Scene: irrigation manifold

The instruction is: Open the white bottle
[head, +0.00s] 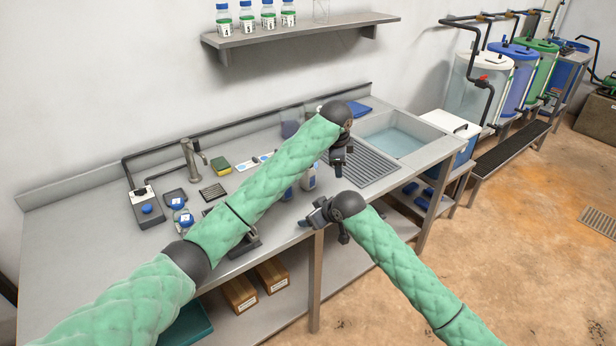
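A small white bottle (308,180) stands on the steel bench near its front edge, just right of my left forearm. The arm hides part of it, and its cap cannot be made out. My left gripper (338,168) points down over the ribbed drainer, right of the bottle and apart from it. My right gripper (309,217) is at the bench's front edge, nearer the camera than the bottle, pointing left. Both grippers are small and dark here, so their finger gaps are unclear. I see nothing held in either.
The bench (80,245) also bears a tap (190,155), a yellow-green sponge (221,165), blue-capped jars (184,217) and a box with a blue knob (148,212). A water-filled sink (400,138) is at the right. Several bottles stand on the wall shelf (300,34).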

